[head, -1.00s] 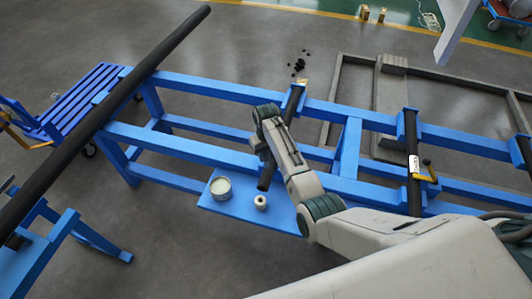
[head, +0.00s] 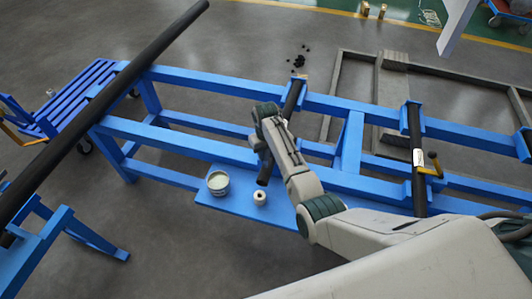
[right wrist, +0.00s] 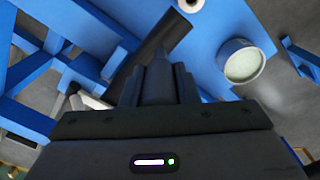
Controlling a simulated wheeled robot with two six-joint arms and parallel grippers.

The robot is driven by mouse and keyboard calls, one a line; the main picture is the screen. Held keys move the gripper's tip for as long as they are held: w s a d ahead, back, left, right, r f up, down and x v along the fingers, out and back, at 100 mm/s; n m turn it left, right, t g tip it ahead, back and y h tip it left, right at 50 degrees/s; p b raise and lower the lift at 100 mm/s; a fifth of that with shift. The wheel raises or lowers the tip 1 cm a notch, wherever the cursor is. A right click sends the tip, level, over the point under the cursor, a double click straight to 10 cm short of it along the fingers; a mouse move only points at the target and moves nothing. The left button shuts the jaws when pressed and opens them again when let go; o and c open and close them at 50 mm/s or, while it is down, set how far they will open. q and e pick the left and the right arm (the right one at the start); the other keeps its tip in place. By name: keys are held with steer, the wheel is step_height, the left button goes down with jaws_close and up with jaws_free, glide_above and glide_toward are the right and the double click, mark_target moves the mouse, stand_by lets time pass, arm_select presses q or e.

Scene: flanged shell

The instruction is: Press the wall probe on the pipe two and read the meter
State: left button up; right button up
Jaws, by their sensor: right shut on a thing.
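My right gripper (head: 262,150) is beside a short dark pipe (head: 292,97) that lies across the blue rack; my arm hides the pipe's middle. In the right wrist view the gripper (right wrist: 160,74) is shut on a dark grey probe (right wrist: 158,84) with a narrow tip. The tip overlaps the dark pipe (right wrist: 167,42) there; I cannot tell whether it touches. Another short pipe (head: 416,150) lies to the right on the rack, with a white label and a yellow-handled fitting. I cannot tell which pipe is numbered two. No meter reading can be made out. My left gripper is out of view.
A can of pale stuff (head: 218,183) and a white roll (head: 260,198) stand on the blue shelf (head: 232,204) close to the gripper. A long dark pipe (head: 120,95) slants across the left. Blue rails (head: 200,86) surround the work area.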

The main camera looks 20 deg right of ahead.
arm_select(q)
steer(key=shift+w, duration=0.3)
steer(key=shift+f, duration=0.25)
arm_select(e)
steer(key=shift+f, duration=0.5)
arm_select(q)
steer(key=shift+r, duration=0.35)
arm_select(e)
steer(key=shift+s+f, duration=0.1)
stand_by(1.3)
